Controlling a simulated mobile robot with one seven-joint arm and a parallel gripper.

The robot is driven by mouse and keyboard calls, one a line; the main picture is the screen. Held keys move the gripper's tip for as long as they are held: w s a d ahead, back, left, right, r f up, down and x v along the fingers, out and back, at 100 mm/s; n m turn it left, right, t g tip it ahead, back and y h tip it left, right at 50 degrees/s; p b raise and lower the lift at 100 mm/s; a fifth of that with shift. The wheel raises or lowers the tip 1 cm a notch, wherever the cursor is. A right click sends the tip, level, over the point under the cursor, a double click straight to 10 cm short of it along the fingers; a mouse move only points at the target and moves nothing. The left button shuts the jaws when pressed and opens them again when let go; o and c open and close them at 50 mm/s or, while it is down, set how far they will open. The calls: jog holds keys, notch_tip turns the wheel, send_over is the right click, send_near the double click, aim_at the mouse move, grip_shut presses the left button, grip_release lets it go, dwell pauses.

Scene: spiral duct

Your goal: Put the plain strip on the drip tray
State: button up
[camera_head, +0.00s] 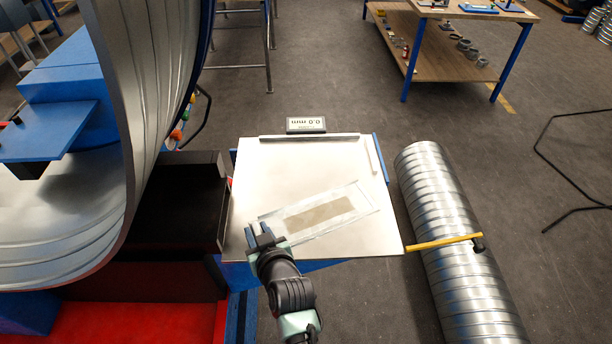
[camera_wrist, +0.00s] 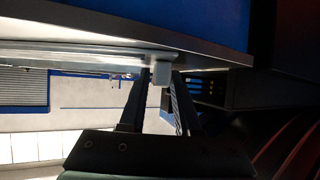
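A flat pale, clear-edged tray-like piece (camera_head: 365,199) lies slanted on the bright metal worktop (camera_head: 300,165). It has a grey-brown rectangle (camera_head: 320,213) in its middle. I cannot tell for sure whether this is the drip tray, or which piece is the plain strip. My gripper (camera_head: 263,232) is at the piece's near left end. In the wrist view my gripper's two fingers (camera_wrist: 160,85) stand apart on either side of a small grey block (camera_wrist: 161,72) at the edge of a flat surface. A firm hold on it does not show.
Thin metal bars (camera_head: 310,137) run along the worktop's back and right edges. A small display (camera_head: 306,125) reading 0.0 mm stands behind. A large spiral duct (camera_head: 150,90) rises at left. Another duct (camera_head: 450,240) with a yellow-handled hammer (camera_head: 440,243) lies at right.

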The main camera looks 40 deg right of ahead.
grip_shut()
dwell(1.1)
